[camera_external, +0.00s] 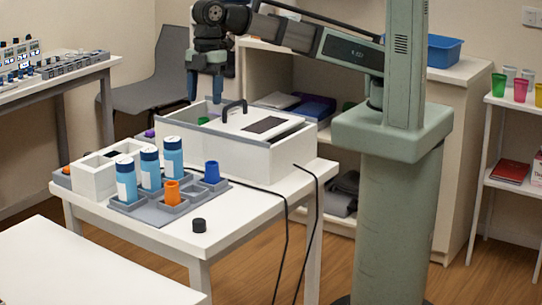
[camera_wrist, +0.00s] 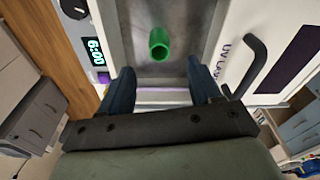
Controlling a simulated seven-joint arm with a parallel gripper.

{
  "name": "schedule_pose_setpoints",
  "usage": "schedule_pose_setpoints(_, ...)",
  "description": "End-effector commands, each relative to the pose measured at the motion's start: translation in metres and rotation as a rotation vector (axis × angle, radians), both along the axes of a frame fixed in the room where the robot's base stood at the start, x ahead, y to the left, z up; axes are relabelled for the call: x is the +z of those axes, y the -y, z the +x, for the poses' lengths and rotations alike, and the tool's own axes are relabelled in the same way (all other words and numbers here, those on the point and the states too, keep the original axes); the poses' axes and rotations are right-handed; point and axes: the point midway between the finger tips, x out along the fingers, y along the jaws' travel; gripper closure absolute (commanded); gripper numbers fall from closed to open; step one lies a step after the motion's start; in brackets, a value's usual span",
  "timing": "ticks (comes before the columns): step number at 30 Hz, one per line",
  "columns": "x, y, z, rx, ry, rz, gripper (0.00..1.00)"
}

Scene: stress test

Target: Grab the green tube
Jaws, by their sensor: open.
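The green tube (camera_wrist: 159,44) stands or leans inside the grey-floored white box in the wrist view, with its round open end toward the camera. In the external view only a small green bit of the tube (camera_external: 203,120) shows over the box edge. My gripper (camera_wrist: 160,80) is open and empty. Its two dark blue fingers sit either side of the tube's line, with the tube ahead of the fingertips and apart from them. In the external view my gripper (camera_external: 205,98) points down above the left part of the box.
The white box (camera_external: 240,155) has a lid with a black handle (camera_external: 235,106) on its right side. A grey rack (camera_external: 165,205) with blue-labelled bottles (camera_external: 150,168), an orange tube (camera_external: 172,192) and a blue tube (camera_external: 211,172) stands in front.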

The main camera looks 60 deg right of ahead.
Motion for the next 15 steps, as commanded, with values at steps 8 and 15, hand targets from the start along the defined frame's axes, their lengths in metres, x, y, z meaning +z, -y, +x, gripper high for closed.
schedule_pose_setpoints(8, -0.024, -0.003, -0.001, 0.0, 0.0, -0.001, 0.36)
schedule_pose_setpoints(15, -0.032, -0.003, -0.001, 0.0, -0.001, -0.001, 0.36)
